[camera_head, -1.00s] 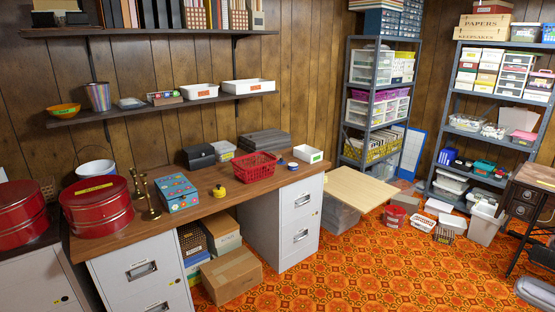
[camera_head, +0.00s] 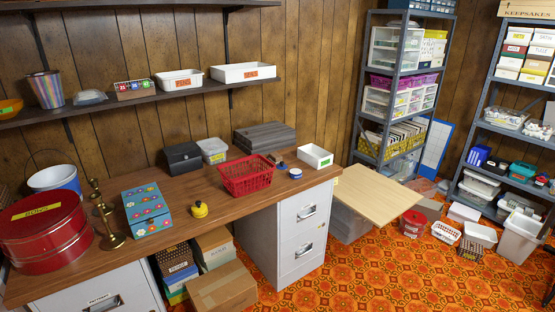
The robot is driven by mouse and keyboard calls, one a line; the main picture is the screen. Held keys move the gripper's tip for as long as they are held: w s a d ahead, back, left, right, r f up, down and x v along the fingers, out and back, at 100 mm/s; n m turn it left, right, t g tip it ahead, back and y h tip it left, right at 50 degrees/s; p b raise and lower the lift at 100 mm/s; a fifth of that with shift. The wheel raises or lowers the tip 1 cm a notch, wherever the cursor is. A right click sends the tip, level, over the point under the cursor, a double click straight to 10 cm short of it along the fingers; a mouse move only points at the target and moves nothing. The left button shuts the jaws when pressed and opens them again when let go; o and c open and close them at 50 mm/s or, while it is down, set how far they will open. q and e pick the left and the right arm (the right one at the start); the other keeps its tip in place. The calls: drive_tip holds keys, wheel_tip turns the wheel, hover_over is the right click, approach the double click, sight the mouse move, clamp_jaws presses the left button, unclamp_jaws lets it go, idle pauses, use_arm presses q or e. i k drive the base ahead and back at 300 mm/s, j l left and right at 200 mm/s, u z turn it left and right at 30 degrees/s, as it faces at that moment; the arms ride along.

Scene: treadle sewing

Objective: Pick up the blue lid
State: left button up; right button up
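A small round blue piece with a pale top, which looks like the blue lid (camera_head: 295,173), lies on the wooden desk top (camera_head: 180,226). It is right of the red basket (camera_head: 246,175) and left of a white open box (camera_head: 315,157). It is too small to make out in detail. Neither of my grippers shows in this view.
A yellow round item (camera_head: 199,209), a flowered blue box (camera_head: 147,209), brass candlesticks (camera_head: 106,220) and a red tin (camera_head: 44,232) stand along the desk. A light wooden board (camera_head: 380,193) juts out at its right end. Patterned floor lies clear in front.

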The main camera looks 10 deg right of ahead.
sight(281, 166)
drive_tip(key=i+l+u, duration=0.25)
drive_tip(key=i+l, duration=0.7)
drive_tip(key=i+l+u, duration=0.25)
drive_tip(key=i+l, duration=0.85)
